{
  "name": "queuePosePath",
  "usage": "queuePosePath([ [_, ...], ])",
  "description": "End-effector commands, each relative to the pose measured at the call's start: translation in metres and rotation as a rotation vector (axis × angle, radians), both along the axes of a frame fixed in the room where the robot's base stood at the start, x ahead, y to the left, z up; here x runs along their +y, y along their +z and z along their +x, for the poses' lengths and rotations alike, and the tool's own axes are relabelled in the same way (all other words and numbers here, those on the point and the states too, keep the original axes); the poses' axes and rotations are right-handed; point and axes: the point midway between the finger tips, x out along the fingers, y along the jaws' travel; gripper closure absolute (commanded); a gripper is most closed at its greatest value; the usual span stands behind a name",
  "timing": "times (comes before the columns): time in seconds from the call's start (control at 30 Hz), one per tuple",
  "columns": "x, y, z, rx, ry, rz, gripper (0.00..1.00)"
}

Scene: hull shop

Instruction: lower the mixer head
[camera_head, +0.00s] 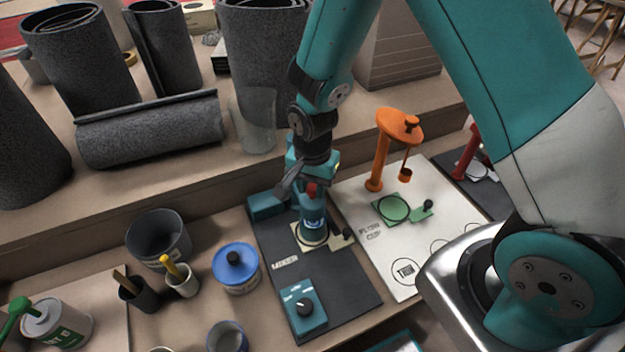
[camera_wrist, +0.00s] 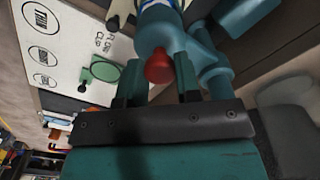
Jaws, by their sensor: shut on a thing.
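The mixer is teal and stands on a dark panel (camera_head: 345,285) marked MIXER. Its head (camera_head: 313,220) shows below my gripper, over a cream pad with a ring on it. How far the head is tilted is hard to tell. A red knob (camera_head: 311,189) is at the head's upper end; in the wrist view the knob (camera_wrist: 158,67) sits between my two fingers. My gripper (camera_wrist: 160,80) is shut on this knob; in the head view my gripper (camera_head: 311,178) partly hides the mixer's upper part.
A white panel (camera_head: 405,280) with an orange stand (camera_head: 381,160) and a green plate (camera_head: 391,208) is close on the right. A blue-lidded pot (camera_head: 235,268) and several cups are on the left.

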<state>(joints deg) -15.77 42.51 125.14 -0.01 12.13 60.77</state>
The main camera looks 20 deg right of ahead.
Motion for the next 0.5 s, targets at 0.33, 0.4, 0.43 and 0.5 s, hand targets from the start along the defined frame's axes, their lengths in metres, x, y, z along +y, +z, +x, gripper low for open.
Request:
queuePosePath([
  [0.33,-0.0003,-0.0045,-0.0022,0.008,0.000,-0.002,0.48],
  [0.4,-0.0003,-0.0040,-0.0020,0.006,0.000,-0.002,0.43],
  [0.43,-0.0003,-0.0037,-0.0018,0.006,0.000,-0.002,0.43],
  [0.5,-0.0003,-0.0033,-0.0016,0.006,0.000,-0.001,0.43],
])
